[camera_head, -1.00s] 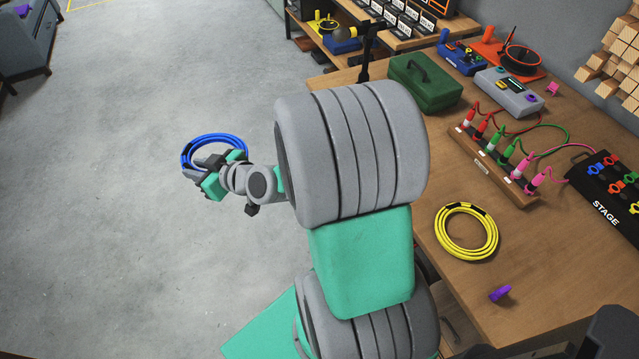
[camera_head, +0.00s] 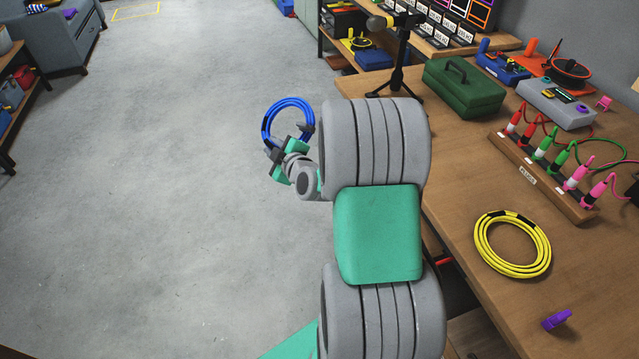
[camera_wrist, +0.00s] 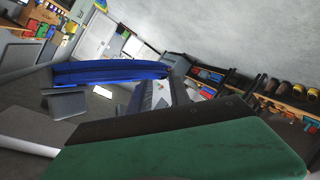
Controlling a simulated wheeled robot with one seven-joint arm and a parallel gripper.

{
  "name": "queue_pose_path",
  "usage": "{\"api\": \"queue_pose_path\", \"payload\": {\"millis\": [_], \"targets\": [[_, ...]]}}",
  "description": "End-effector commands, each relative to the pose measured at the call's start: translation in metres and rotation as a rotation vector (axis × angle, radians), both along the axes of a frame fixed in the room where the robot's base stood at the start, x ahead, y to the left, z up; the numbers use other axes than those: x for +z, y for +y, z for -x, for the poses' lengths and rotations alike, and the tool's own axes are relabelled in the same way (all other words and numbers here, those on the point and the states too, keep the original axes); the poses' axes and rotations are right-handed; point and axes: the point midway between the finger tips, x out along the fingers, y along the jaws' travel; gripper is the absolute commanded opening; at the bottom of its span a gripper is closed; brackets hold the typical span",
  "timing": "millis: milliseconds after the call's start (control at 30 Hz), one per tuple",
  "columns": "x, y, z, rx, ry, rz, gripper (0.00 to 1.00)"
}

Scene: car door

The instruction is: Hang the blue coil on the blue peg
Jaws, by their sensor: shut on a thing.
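The blue coil (camera_head: 288,118) is a ring of blue cable, held up over the grey floor left of the workbench. My gripper (camera_head: 277,147) is shut on the near side of the coil. In the wrist view the coil (camera_wrist: 110,72) crosses in front of the gripper as a blue band. I cannot make out a blue peg in any view.
The wooden workbench (camera_head: 455,195) fills the right side, with a yellow coil (camera_head: 512,262), a green toolbox (camera_head: 463,88), a plug rack (camera_head: 540,180) and a purple piece (camera_head: 556,320). A black stand (camera_head: 398,75) rises at its far left. The floor on the left is open.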

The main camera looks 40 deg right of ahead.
Motion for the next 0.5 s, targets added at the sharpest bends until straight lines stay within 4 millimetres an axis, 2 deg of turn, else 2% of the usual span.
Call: {"api": "queue_pose_path", "payload": {"millis": [33,100,300,500], "targets": [[-0.042,-0.017,-0.005,-0.013,-0.015,0.098,0.00],[-0.068,-0.043,-0.012,-0.032,-0.042,0.259,0.00],[-0.134,-0.106,-0.023,-0.099,-0.083,0.618,0.00],[-0.182,-0.149,-0.025,-0.164,-0.082,0.822,0.00]]}}
